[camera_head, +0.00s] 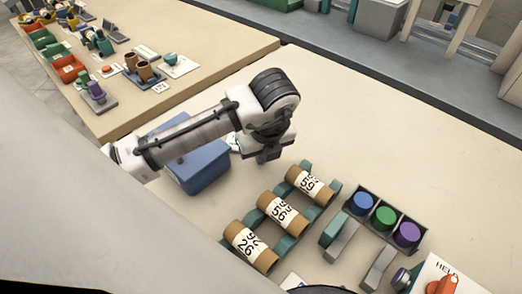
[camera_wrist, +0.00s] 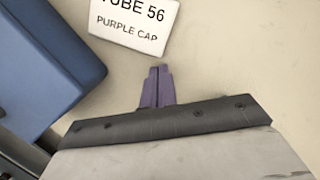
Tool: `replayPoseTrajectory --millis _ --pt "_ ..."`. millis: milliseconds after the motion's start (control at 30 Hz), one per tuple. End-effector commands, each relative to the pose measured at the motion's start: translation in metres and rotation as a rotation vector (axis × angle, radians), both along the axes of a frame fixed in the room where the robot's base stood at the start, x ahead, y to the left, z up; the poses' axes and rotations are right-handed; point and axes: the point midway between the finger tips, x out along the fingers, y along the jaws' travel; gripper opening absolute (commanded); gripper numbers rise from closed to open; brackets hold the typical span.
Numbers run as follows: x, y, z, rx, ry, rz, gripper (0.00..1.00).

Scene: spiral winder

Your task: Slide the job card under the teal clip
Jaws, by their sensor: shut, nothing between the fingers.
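The job card (camera_wrist: 133,22) is white and reads "TUBE 56 PURPLE CAP". It lies flat on the table in the wrist view, cut off by the top edge. In the head view a small white patch (camera_head: 234,143) behind my gripper appears to be this card, mostly hidden. My gripper (camera_head: 267,157) points down above the table. In the wrist view its fingers (camera_wrist: 157,86) are shut and empty, with the card apart from their tips. A teal block (camera_head: 334,228) stands beside a grey bar in the head view; I cannot tell whether it is the teal clip.
A blue bin (camera_head: 200,168) stands left of my gripper, and close to the card in the wrist view (camera_wrist: 45,65). Several numbered brown tubes (camera_head: 283,213) lie on teal supports. A rack (camera_head: 384,219) holds blue, green and purple caps. The table behind my gripper is clear.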

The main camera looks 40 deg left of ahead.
Motion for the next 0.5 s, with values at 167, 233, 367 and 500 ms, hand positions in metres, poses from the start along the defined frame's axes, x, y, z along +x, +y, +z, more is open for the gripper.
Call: replayPoseTrajectory --millis 167,233,367,500 --pt "0.0022 0.0037 0.0001 0.001 0.0 -0.001 0.0" --pt "0.0023 0.0036 0.0001 0.001 0.0 -0.001 0.0" --pt "0.0023 0.0036 0.0002 0.001 -0.001 0.0 0.0" --pt "0.008 0.0113 0.0009 -0.001 -0.002 0.002 0.0"
